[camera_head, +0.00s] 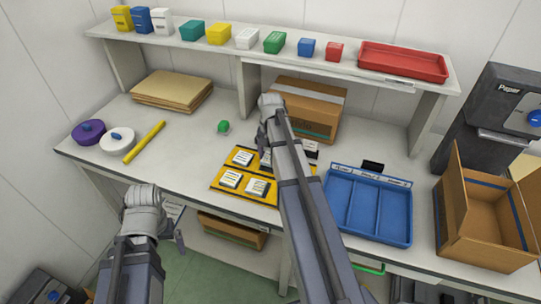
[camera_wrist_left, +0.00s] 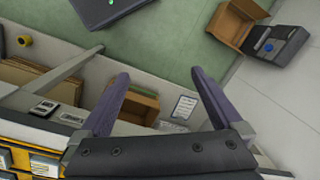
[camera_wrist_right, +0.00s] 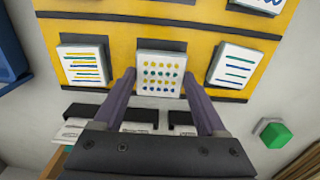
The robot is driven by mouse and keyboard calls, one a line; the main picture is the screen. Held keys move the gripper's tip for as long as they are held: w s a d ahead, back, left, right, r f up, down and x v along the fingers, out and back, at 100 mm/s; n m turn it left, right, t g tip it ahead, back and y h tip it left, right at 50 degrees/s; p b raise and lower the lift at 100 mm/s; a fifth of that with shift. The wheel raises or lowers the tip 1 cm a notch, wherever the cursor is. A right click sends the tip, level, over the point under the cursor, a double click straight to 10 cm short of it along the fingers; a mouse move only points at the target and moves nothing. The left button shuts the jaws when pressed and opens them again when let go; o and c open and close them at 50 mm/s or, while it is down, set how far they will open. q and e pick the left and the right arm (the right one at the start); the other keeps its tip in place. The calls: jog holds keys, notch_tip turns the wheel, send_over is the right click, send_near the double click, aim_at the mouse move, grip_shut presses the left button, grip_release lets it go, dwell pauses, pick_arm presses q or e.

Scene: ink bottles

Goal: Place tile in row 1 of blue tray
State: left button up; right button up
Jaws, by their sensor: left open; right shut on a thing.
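A yellow board (camera_head: 215,182) holds several white printed tiles, such as a tile (camera_head: 243,158) at its back left. In the right wrist view, my right gripper (camera_wrist_right: 160,80) is shut on a white tile with coloured dots (camera_wrist_right: 160,72), at its slot on the yellow board (camera_wrist_right: 120,32). In the head view my right arm hides much of this. The blue tray (camera_head: 331,207) lies right of the board, with three long compartments that look empty and labels along its back edge. My left gripper (camera_wrist_left: 160,80) is open and empty, in front of the table's front edge.
Black holders with white cards (camera_wrist_right: 138,125) stand close behind the board. A green object (camera_head: 223,127) sits behind it to the left. A cardboard box (camera_head: 315,115) is at the back, and an open carton (camera_head: 470,245) stands right of the tray.

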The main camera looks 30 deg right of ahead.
notch_tip(320, 180, up, 8)
jog(key=p, duration=0.7)
